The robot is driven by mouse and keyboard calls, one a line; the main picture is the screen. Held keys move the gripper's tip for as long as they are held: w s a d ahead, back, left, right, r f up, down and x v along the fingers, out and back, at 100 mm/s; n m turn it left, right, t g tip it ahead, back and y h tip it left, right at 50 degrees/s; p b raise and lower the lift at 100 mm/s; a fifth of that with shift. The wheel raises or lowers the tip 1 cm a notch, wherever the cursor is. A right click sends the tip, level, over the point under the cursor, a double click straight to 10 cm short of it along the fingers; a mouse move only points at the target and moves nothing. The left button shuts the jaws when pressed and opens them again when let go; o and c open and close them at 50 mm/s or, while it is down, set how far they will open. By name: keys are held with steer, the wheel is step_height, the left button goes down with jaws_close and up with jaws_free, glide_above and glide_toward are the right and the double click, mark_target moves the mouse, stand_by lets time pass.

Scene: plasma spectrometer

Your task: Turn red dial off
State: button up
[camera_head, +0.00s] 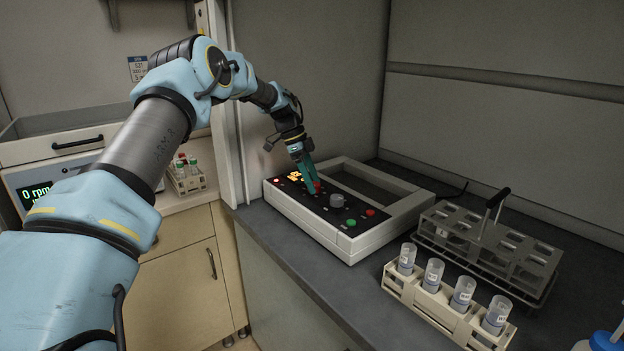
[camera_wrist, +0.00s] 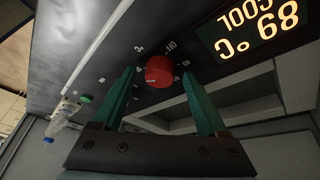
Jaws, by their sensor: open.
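The red dial (camera_wrist: 160,71) is a round knob on the dark control panel of a white device (camera_head: 345,243). Printed marks, among them OFF, ring it in the wrist view. My gripper (camera_wrist: 158,77) is open, with one green finger on either side of the dial; I cannot tell whether they touch it. In the head view my gripper (camera_head: 308,178) points down onto the panel. The red dial (camera_head: 317,184) shows there only as a small patch beside a finger. A lit orange display (camera_wrist: 257,28) appears upside down in the wrist view.
A grey knob (camera_head: 337,200), a green button (camera_head: 351,222) and a red button (camera_head: 370,212) sit on the same panel. A rack with capped tubes (camera_head: 450,305) and a grey handled rack (camera_head: 487,250) stand right. Walls stand behind; the counter's front edge is close.

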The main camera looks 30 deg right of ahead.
jaws_close()
stand_by(0.5)
steer(key=shift+b, duration=0.4)
